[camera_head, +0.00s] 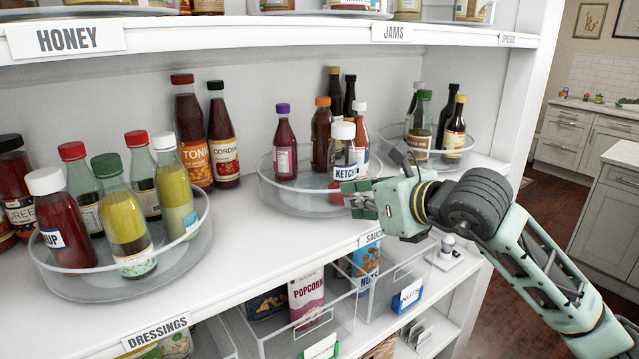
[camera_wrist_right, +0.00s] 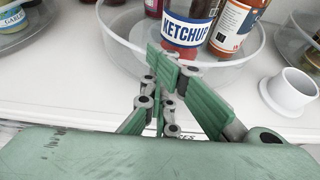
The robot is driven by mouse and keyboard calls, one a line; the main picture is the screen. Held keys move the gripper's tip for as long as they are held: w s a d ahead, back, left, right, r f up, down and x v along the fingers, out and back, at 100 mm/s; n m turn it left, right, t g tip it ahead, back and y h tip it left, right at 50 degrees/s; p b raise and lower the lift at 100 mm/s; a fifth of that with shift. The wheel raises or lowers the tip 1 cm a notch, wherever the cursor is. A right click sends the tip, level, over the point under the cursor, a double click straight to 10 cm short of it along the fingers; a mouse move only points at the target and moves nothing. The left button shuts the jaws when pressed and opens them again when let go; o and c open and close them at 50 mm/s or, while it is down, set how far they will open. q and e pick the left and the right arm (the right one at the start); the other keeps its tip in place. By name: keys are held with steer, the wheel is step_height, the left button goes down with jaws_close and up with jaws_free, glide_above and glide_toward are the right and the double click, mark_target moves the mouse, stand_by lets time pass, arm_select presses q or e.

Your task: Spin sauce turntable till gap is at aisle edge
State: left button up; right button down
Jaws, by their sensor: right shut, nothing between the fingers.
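The sauce turntable (camera_head: 290,203) is a clear round tray with a raised rim, above the SAUCE label (camera_head: 370,238). A purple-capped bottle (camera_head: 285,150) stands at its left. A white-capped ketchup bottle (camera_head: 343,150), an orange-capped bottle (camera_head: 321,135) and dark bottles crowd its right and back. A bare stretch of tray lies at the front left, between the purple-capped bottle and the ketchup. My right gripper (camera_head: 350,198) is shut and empty at the front-right rim; the wrist view shows its fingers (camera_wrist_right: 165,80) before the ketchup bottle (camera_wrist_right: 187,30). I cannot tell whether they touch the rim. My left gripper is out of view.
The dressings turntable (camera_head: 90,283) stands left and another bottle turntable (camera_head: 455,157) right. A white cup-like object (camera_wrist_right: 288,92) stands on the shelf right of the fingers. The shelf above hangs over the bottles. The shelf front between the left and middle turntables is clear.

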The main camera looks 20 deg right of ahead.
steer(key=shift+w+d+b, duration=0.2)
steer(key=shift+d+b, duration=0.2)
steer(key=shift+d, duration=0.7)
steer(key=shift+w+d+b, duration=0.35)
steer(key=shift+d, duration=0.7)
steer(key=shift+w, duration=0.1)
steer(key=shift+w+d, duration=0.25)
steer(key=shift+d, duration=0.3)
steer(key=shift+w+d, duration=0.25)
steer(key=shift+d, duration=0.25)
